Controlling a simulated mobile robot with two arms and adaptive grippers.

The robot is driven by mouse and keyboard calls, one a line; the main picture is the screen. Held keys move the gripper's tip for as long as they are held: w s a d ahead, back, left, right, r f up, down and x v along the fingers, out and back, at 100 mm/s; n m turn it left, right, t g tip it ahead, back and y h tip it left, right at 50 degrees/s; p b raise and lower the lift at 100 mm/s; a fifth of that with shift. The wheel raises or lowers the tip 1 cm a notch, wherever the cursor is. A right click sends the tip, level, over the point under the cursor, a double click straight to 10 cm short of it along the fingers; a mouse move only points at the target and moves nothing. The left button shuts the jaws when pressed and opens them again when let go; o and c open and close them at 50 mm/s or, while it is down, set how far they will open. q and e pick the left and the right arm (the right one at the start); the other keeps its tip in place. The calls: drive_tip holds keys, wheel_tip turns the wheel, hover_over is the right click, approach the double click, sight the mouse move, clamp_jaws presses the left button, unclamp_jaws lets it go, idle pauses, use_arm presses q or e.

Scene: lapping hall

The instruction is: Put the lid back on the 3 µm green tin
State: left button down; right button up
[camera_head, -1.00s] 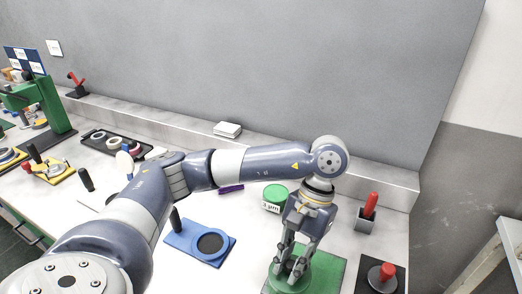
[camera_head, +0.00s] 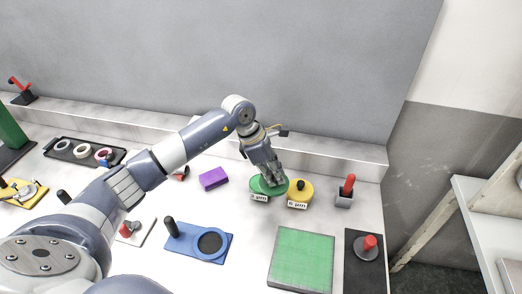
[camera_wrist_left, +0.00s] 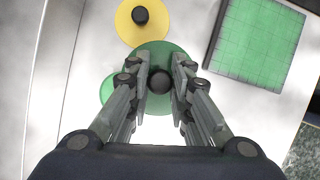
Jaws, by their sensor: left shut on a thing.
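The green tin (camera_head: 259,197), with a white label on its front, stands on the bench; its green side also shows in the left wrist view (camera_wrist_left: 107,90). My left gripper (camera_head: 271,180) is shut on the dark knob (camera_wrist_left: 160,81) of a green lid (camera_wrist_left: 152,50). The lid hangs over the tin, overlapping it only partly and set off from its middle, toward the yellow tin. Whether the lid touches the tin's rim I cannot tell. The fingers hide part of the lid in the head view. My right gripper is not in view.
The yellow tin (camera_head: 299,194) with a dark knob stands close to the right of the green tin. A green mat (camera_head: 302,259) lies in front, bare. A purple block (camera_head: 213,178) is to the left, a red-handled tool in a grey holder (camera_head: 344,200) to the right.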

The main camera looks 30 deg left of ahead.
use_arm(q)
drive_tip(key=shift+w+a+f+n+t+y, duration=0.35)
drive_tip(key=shift+w+a+f+n, duration=0.25)
drive_tip(key=shift+a+f+n, duration=0.4)
drive_tip(key=shift+w+a+f+n+t+y, duration=0.3)
drive_tip(key=shift+w+a+f+n, duration=0.4)
drive_tip(key=shift+a+n, duration=0.5)
drive_tip(key=shift+w+a+f+n+t+y, duration=0.3)
drive_tip(key=shift+w+a+f+n, duration=0.2)
drive_tip(key=shift+a+f+n, duration=0.6)
drive_tip(key=shift+d+f+b, duration=0.2)
drive_tip(key=shift+f+b, duration=0.35)
drive_tip(key=shift+b, duration=0.35)
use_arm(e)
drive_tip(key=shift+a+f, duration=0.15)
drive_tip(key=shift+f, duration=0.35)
use_arm(q)
drive_tip(key=shift+r, duration=0.1)
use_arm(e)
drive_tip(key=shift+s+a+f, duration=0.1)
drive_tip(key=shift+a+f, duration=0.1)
use_arm(q)
drive_tip(key=shift+f+b, duration=0.2)
drive_tip(key=shift+b, duration=0.45)
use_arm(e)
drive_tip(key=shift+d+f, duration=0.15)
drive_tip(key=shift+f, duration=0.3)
use_arm(q)
drive_tip(key=c, duration=1.4)
unclamp_jaws()
